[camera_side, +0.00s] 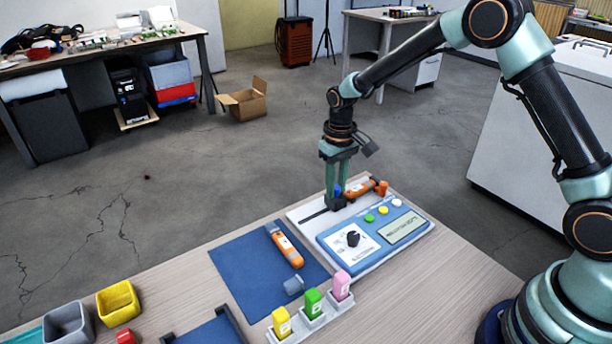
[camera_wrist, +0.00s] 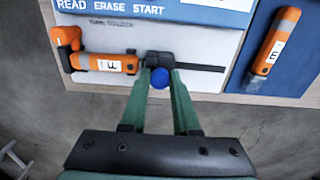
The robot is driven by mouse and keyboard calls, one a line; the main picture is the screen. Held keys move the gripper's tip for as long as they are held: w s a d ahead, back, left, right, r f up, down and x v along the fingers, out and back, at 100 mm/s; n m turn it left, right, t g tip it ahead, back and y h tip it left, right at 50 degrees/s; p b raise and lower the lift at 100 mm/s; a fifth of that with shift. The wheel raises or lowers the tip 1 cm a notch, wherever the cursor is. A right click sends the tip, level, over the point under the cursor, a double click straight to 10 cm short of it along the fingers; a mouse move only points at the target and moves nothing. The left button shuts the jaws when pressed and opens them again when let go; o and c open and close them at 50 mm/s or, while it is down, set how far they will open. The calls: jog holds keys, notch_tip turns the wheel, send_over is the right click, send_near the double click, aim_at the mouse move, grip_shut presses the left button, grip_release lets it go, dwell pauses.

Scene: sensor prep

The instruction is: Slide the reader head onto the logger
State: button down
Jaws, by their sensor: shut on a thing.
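My gripper (camera_side: 337,200) is shut on the blue knob (camera_wrist: 160,79) of the black reader head (camera_wrist: 158,60). The head sits on a dark straight track (camera_wrist: 205,68) on the white part of the reader station. An orange logger (camera_wrist: 105,62) marked F lies in line with the track; it also shows in the side view (camera_side: 359,189). The reader head is right up by the logger's near end in the wrist view; I cannot tell how fully they are joined. An orange end piece (camera_wrist: 66,37) is at the logger's other end. My fingers partly hide the head in the side view.
The station's blue panel (camera_side: 330,238) has a dial, display and several buttons. Another orange logger (camera_side: 286,247), marked E, lies on the blue mat (camera_side: 235,268). A rack (camera_side: 313,322) holds yellow, green and pink sticks. Small bins (camera_side: 118,303) stand at the left.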

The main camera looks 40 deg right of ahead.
aim_at(339, 186)
jog(key=shift+d, duration=0.5)
dwell(0.3)
jog(key=c, duration=0.7)
grip_release()
jog(key=shift+r, duration=3.55)
